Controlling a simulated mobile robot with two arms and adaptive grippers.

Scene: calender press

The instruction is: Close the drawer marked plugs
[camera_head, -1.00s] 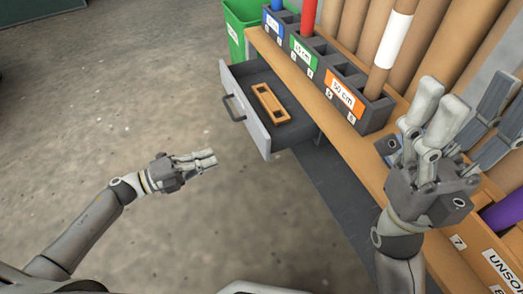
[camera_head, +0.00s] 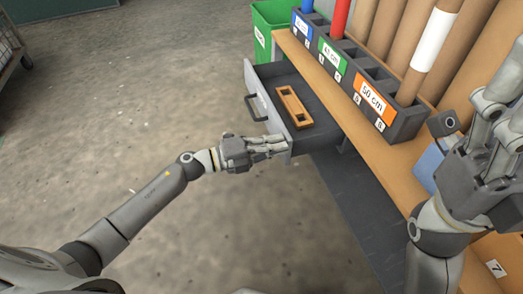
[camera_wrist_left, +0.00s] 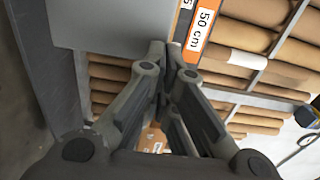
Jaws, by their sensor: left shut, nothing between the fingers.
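An open drawer sticks out from under the bench, its grey front (camera_head: 268,112) with a dark handle (camera_head: 256,107) facing left. No marking on it can be read. My left gripper (camera_head: 284,146) is shut and empty, its fingertips at the near end of the drawer front; whether they touch it I cannot tell. In the left wrist view a grey panel, seemingly the drawer front (camera_wrist_left: 110,22), lies just beyond the closed fingertips (camera_wrist_left: 170,50). My right gripper (camera_head: 500,112) is above the bench at the right, fingers apart, partly cut off by the picture edge.
A wooden piece with holes (camera_head: 294,106) lies in the drawer. A dark rack (camera_head: 408,122) with labelled slots and tubes stands on the wooden bench (camera_head: 410,165). A green bin (camera_head: 270,22) stands behind the drawer. The floor left of the drawer is free.

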